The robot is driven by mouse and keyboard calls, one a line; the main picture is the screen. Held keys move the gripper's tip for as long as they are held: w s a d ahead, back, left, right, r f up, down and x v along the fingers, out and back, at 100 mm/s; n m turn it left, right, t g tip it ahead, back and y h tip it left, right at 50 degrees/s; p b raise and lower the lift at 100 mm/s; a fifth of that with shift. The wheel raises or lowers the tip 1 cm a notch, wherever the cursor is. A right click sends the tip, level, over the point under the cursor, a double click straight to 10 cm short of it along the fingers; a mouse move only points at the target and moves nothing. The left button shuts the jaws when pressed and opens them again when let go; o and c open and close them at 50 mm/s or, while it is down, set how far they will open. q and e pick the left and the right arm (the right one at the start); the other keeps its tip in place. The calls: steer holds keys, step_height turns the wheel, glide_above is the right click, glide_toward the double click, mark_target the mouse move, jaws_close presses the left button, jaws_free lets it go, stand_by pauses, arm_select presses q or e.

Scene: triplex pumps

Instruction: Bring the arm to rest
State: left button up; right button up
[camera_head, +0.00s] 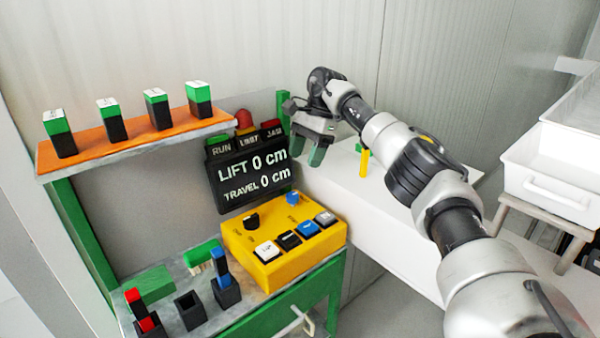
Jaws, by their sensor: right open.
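My right arm reaches in from the lower right. Its right gripper (317,150) points down with its fingers apart and nothing between them. It hangs just right of the black display panel (250,175), which reads LIFT 0 cm and TRAVEL 0 cm, above the near left end of the white bench (375,205). A small yellow and green piece (364,161) stands on the bench right of the gripper, apart from it. My left gripper is not in view.
A yellow button box (285,262) and several small holders stand on the lower shelf (185,335). An orange shelf (133,137) carries several green-and-black blocks. A white bin (545,190) is at the right.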

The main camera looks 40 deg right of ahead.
steer(key=shift+d+r, duration=0.25)
steer(key=shift+r, duration=0.25)
